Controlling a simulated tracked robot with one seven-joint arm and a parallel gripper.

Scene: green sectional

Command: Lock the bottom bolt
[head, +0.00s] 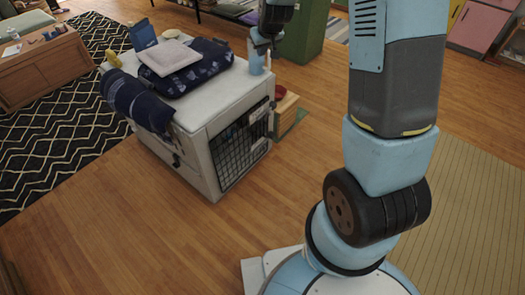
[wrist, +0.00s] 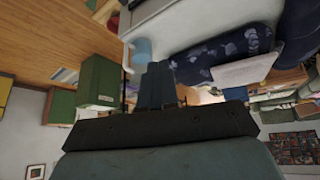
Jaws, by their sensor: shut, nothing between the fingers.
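A pale grey pet crate (head: 185,150) stands on the wood floor, with its dark wire door (head: 243,148) on the right-hand side and apparently closed. The bottom bolt is too small and dark to make out in the head view. My gripper (head: 262,50) is at the crate's far right top corner, close to a light blue cup (head: 256,65). In the wrist view my gripper (wrist: 159,70) shows shut and empty, with the crate (wrist: 165,22) beyond it. The wire door does not show clearly there.
On the crate top lie a dark blue patterned cloth (head: 195,70), a pale folded cushion (head: 168,57) and a blue box (head: 143,35). A wooden box (head: 287,112) stands behind the crate's right side. The floor before the door is clear.

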